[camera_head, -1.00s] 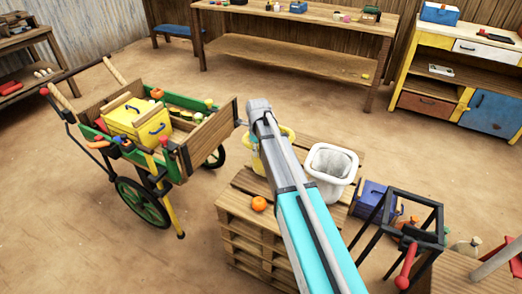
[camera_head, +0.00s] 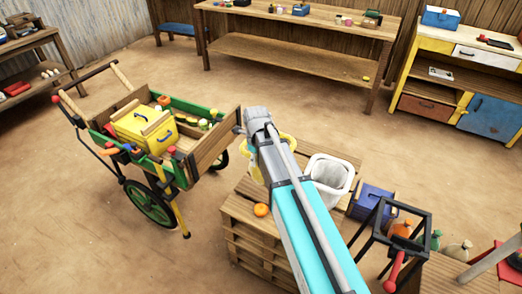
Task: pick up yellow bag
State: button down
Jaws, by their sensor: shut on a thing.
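No yellow bag can be made out. My gripper (camera_head: 262,150) is at the far end of my grey and turquoise arm, above the pallet. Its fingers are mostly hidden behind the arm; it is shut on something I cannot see. A yellow-rimmed container (camera_head: 250,166) shows on both sides of the arm's end, partly covered by it. Several small tied bags, an orange one (camera_head: 401,229), a green one (camera_head: 435,238) and a beige one (camera_head: 459,249), are at the lower right, away from my gripper.
A wooden pallet stack (camera_head: 240,215) carries an orange fruit (camera_head: 261,209) and a white bucket (camera_head: 331,178). A blue box (camera_head: 373,200) and black frame (camera_head: 405,211) stand to its right. A loaded cart (camera_head: 209,147) is left. The floor behind is clear.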

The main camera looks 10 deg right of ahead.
jog(key=s, duration=0.1)
jog(key=s+a+r+p, duration=0.1)
jog(key=s, duration=0.1)
jog(key=s+r, duration=0.1)
jog(key=shift+s+a, duration=0.2)
jog(key=shift+s, duration=0.1)
dwell(0.7)
